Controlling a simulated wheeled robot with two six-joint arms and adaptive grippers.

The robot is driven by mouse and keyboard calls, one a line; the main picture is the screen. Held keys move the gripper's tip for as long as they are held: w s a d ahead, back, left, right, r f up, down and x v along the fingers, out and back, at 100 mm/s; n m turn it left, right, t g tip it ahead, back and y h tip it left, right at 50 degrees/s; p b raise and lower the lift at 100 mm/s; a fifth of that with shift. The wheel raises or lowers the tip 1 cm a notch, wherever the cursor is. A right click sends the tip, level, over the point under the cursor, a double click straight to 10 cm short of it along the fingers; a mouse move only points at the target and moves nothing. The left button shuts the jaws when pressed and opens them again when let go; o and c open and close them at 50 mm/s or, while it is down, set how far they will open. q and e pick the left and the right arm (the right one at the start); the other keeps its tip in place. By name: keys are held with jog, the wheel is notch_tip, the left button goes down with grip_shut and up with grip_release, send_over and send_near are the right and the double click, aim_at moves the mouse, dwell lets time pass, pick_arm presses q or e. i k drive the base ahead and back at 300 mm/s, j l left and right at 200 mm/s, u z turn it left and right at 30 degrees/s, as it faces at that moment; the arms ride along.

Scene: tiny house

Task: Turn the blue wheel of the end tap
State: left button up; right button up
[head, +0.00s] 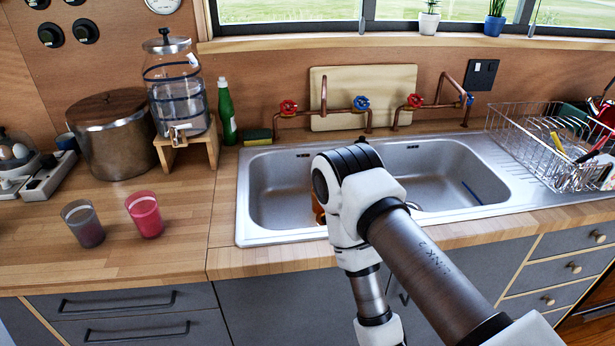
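Two copper taps stand behind the sink (243,215). The left tap (323,100) has a red wheel (288,107) on its left and a blue wheel (361,103) on its right, facing me. The right tap (439,88) has a red wheel (415,100) on its left and a blue wheel (469,99) at its right end, seen nearly edge-on. One of my arms comes in from the lower right and bends in front of the sink, below and apart from the taps. No gripper fingers show in the head view.
A wire dish rack (540,150) stands right of the sink. A green bottle (227,112), sponge (258,137), glass dispenser (177,90) and steel pot (113,140) stand left. Grey (83,224) and red (145,215) cups sit on the counter. A board (350,85) leans behind the left tap.

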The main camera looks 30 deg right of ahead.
aim_at(361, 102)
jog(key=z, duration=0.9)
jog(key=i+l+u, duration=0.1)
jog(key=u, duration=0.2)
